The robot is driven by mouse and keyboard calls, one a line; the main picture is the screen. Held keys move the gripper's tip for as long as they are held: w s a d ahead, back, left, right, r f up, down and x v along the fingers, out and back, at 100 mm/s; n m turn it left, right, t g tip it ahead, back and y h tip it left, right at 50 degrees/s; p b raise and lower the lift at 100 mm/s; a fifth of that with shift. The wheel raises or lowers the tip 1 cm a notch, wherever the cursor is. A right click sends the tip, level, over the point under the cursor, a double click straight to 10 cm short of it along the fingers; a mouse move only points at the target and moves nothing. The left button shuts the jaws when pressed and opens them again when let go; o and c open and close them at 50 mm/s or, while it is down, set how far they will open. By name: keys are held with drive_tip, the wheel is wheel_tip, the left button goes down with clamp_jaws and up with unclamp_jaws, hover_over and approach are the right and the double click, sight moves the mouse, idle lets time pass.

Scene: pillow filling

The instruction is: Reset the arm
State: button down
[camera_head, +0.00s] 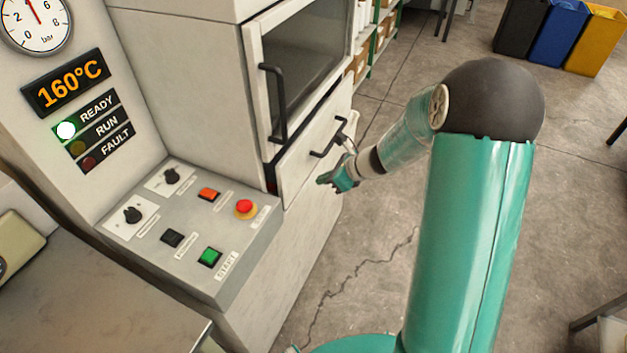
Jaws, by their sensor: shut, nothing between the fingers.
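My arm rises from the lower middle of the view and bends at a dark round joint. Its forearm reaches left toward a machine. My gripper (338,182) is small in the view, in front of the machine's lower drawer front (312,150). Its fingers are shut with nothing held. I cannot tell whether the gripper touches the drawer front. The drawer's dark handle (328,138) is just above the gripper. The drawer seems to stand slightly out, with a dark gap along its left edge.
A control panel (190,270) with knobs and buttons juts out left of my gripper. An oven door (300,60) with a dark handle is above the drawer. A display (68,83) reads 160°C, with the READY lamp lit. Bins (556,32) stand far right. Open floor lies between.

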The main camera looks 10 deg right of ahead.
drive_tip(key=v, duration=0.6)
drive_tip(key=shift+d+r, duration=0.2)
drive_tip(key=shift+d, duration=0.1)
drive_tip(key=s+a+r+n+h, duration=0.1)
drive_tip(key=s+r+n+h, duration=0.3)
drive_tip(key=s+r+n, duration=0.5)
drive_tip(key=s+r+n+h, duration=0.3)
drive_tip(key=s+r+n, duration=0.6)
drive_tip(key=s+n, duration=0.7)
drive_tip(key=shift+s+a+r+h, duration=0.35)
drive_tip(key=shift+s+h, duration=0.05)
drive_tip(key=shift+s, duration=0.15)
